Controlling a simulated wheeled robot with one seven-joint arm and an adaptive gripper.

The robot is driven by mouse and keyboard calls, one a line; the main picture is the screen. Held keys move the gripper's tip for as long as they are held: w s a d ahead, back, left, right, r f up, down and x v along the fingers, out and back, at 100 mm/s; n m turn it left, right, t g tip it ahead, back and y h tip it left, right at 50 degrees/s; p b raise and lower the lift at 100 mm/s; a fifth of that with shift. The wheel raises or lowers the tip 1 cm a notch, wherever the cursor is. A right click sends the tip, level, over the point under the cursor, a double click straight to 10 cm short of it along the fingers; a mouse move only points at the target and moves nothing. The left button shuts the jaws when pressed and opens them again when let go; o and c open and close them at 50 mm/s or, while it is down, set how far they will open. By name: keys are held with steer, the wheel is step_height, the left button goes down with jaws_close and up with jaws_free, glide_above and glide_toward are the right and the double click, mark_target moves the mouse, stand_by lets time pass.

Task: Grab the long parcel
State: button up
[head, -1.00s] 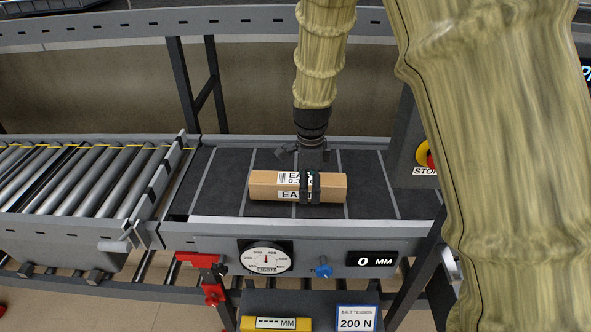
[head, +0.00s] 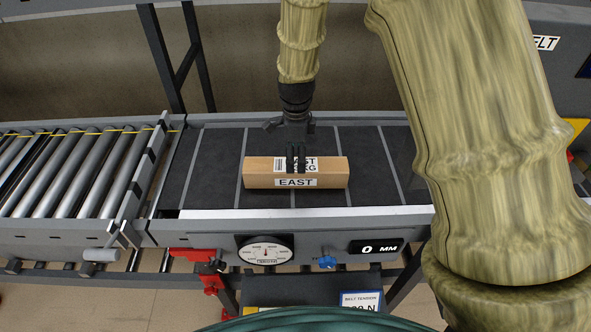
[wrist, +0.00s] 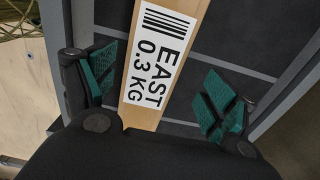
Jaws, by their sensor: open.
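The long parcel (head: 325,173) is a brown cardboard box lying crosswise on the dark belt. Its front label reads EAST, and its top label (wrist: 158,55) reads EAST 0.3 KG with a barcode. My gripper (head: 296,158) is over the middle of the parcel, pointing down, and hides part of the top label. In the wrist view my gripper (wrist: 161,88) is open, its green pads spread on either side of the parcel with gaps between. I cannot tell its exact height above the box.
A grey rail (head: 300,213) runs along the belt's front, with a dial gauge (head: 265,250) and a 0 MM display (head: 376,248) below. A roller conveyor (head: 75,170) adjoins at left. The belt around the parcel is clear.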

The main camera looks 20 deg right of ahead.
mark_target(296, 165)
steer(key=shift+s+f+p, duration=0.15)
steer(key=shift+s+p, duration=0.15)
steer(key=shift+s, duration=0.15)
step_height(296, 165, down, 3)
steer(key=shift+w+a+f+p, duration=0.1)
steer(key=shift+f+p, duration=0.05)
steer(key=shift+p, duration=0.75)
steer(key=shift+f, duration=0.8)
steer(key=c, duration=1.3)
